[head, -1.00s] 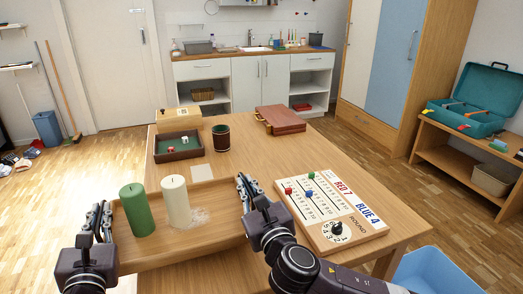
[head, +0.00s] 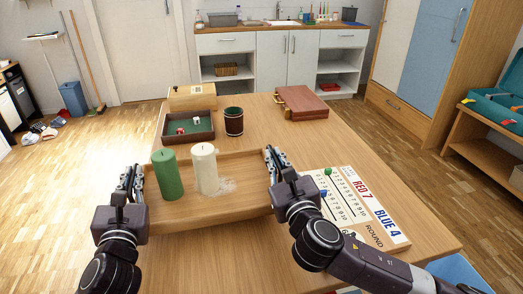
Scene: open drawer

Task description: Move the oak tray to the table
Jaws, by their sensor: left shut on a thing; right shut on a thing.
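The oak tray (head: 233,208) is over the near part of the wooden table (head: 262,133) in the head view. A green candle (head: 167,175) and a cream candle (head: 204,168) stand upright on it, with a pale patch of grains beside the cream one. My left gripper (head: 132,180) is shut on the tray's left end. My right gripper (head: 273,163) is shut on its right end. The fingertips are partly hidden. I cannot tell whether the tray's underside touches the table.
A scoreboard (head: 353,207) lies right of the tray, partly hidden by my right arm. A dice tray (head: 187,136), a dice cup (head: 233,121), a wooden box (head: 192,97) and a red-brown case (head: 301,103) sit further back. Bare tabletop lies between the cup and case.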

